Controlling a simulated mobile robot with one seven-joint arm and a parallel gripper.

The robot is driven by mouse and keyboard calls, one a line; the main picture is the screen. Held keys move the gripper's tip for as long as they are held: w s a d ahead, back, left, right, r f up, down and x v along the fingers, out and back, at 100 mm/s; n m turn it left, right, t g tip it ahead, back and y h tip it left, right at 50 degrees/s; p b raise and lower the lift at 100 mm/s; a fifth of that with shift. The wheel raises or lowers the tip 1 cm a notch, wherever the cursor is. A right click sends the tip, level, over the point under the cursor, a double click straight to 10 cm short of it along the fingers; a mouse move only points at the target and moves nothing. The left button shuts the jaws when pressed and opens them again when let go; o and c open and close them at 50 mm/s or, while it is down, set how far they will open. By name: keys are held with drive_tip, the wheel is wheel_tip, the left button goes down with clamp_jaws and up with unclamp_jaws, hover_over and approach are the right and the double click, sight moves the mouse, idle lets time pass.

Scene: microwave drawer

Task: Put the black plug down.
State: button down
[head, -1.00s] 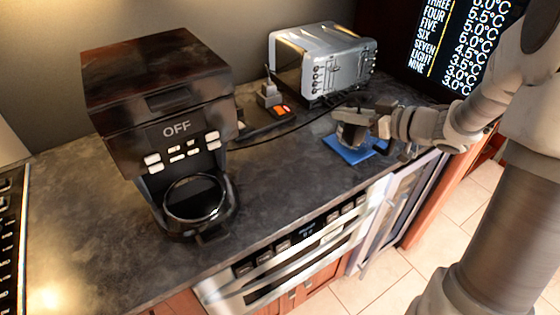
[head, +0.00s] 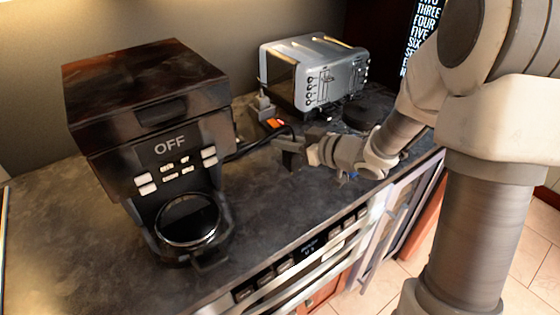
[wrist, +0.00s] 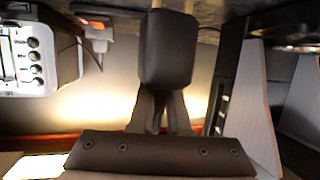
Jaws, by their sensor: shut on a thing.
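The black plug (head: 292,154) is at the tip of my gripper (head: 306,152), over the counter between the coffee maker and the toaster. In the wrist view the plug (wrist: 165,50) is a dark block with brass prongs at the top edge. My gripper (wrist: 163,108) is shut on it, with the fingers partly hidden behind the plug. A black cord (head: 250,147) runs near the plug to the left. I cannot tell whether the plug touches the counter (head: 255,200).
The coffee maker (head: 150,120), showing OFF, stands left. The toaster (head: 318,72) stands behind my gripper. A power outlet strip with an orange switch (head: 273,123) and a grey plug (head: 264,104) lies between them. A blue item is mostly hidden under my arm. The front counter is clear.

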sight(284, 158)
drive_tip(key=shift+a+f+b, duration=0.2)
drive_tip(key=shift+f, duration=0.55)
drive_tip(key=shift+a+f+b, duration=0.15)
drive_tip(key=shift+f, duration=0.65)
drive_tip(key=shift+a+f+b, duration=0.2)
drive_tip(key=shift+f, duration=0.55)
drive_tip(key=shift+f, duration=0.25)
drive_tip(key=c, duration=0.9)
unclamp_jaws()
drive_tip(key=shift+r, duration=0.1)
drive_tip(key=shift+r, duration=0.1)
